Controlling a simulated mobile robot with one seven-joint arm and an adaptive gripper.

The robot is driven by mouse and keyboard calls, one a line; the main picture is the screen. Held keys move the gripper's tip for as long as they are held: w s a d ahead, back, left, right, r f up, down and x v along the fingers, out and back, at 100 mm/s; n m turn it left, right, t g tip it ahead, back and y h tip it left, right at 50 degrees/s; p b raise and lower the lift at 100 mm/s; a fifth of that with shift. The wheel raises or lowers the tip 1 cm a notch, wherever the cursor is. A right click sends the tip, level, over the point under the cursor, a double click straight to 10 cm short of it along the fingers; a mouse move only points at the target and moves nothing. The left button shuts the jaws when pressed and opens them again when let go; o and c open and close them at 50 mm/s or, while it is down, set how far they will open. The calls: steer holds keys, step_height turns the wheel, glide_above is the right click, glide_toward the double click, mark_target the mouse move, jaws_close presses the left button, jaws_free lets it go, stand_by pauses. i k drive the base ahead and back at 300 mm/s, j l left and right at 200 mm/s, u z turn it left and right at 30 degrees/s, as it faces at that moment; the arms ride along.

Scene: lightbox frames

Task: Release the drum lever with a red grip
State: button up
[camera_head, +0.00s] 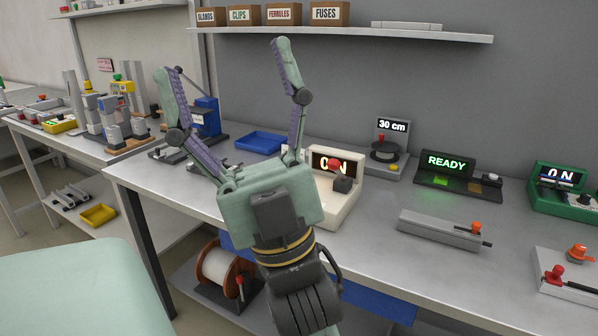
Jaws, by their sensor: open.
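A brown cable drum (213,266) wound with pale cable sits on the low shelf under the bench. A small upright lever with a red grip (239,280) stands at its right front side. My gripper (221,60) is open and empty, its two fingers spread wide and pointing up in the picture. In the picture it lies above and to the right of the drum, in front of the bench. My gripper and wrist cover part of the bench edge and the space just right of the drum.
The bench top (375,205) holds a cream ON box (343,205) with a red knob, partly behind my gripper, a 30 cm unit (390,128), a READY unit (459,168) and a green ON box (566,190). A dark bench leg (150,245) stands left of the drum.

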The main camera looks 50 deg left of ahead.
mark_target(239, 279)
steer(key=u, duration=1.95)
steer(key=i+j+u, duration=0.25)
steer(key=j, duration=0.3)
steer(key=i+j+u, duration=0.2)
steer(key=i+j, duration=0.2)
steer(key=i+l, duration=0.7)
steer(key=i, duration=0.15)
